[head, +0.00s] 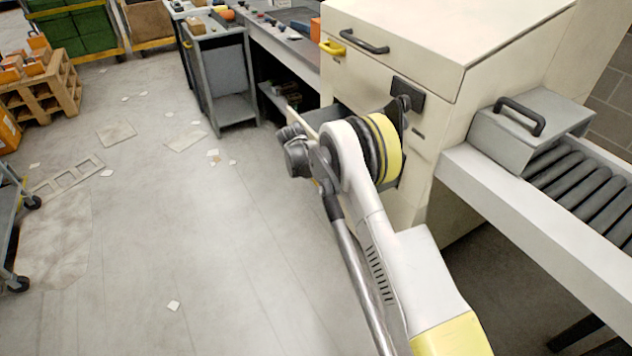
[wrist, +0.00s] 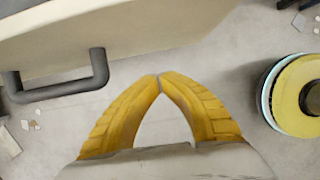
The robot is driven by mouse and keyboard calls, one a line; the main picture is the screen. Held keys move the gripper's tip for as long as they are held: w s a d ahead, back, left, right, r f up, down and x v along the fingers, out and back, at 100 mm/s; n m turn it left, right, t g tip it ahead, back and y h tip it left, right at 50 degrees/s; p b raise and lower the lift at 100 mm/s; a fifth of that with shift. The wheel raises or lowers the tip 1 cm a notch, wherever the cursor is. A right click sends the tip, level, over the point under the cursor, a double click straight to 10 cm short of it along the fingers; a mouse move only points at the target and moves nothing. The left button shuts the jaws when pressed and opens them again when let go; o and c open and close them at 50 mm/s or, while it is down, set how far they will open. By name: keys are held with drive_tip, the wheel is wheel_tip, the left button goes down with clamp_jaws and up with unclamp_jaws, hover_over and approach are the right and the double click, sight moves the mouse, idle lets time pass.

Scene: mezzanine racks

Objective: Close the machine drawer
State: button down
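The cream machine (head: 440,62) stands at centre right in the head view. Its drawer (head: 318,117) appears pulled out low on the front, mostly hidden behind my arm. In the wrist view a cream panel (wrist: 130,35), apparently the drawer front, fills the upper left, with a dark bar handle (wrist: 62,90) on it. My gripper (wrist: 158,78) shows in the wrist view with its two yellow fingertips together and nothing between them. It is to the right of the handle and below the panel's edge in the picture, with no clear contact. My gripper is hidden in the head view.
A roller conveyor (head: 585,170) with a grey handled box (head: 525,125) adjoins the machine on the right. A grey cabinet (head: 222,80) and workbench stand behind. A wooden pallet (head: 45,88) is at the left. The floor is open, with scattered flat scraps.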

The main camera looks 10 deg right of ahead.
drive_tip(key=shift+w+d+r+b, duration=0.1)
drive_tip(key=shift+w+d+b, duration=0.1)
drive_tip(key=shift+d, duration=0.45)
drive_tip(key=shift+w+d+f+b, duration=0.1)
drive_tip(key=shift+w+d+b, duration=0.15)
drive_tip(key=shift+d, duration=0.35)
drive_tip(key=shift+w+d+r+b, duration=0.1)
drive_tip(key=shift+w+d+b, duration=0.1)
drive_tip(key=shift+d, duration=0.45)
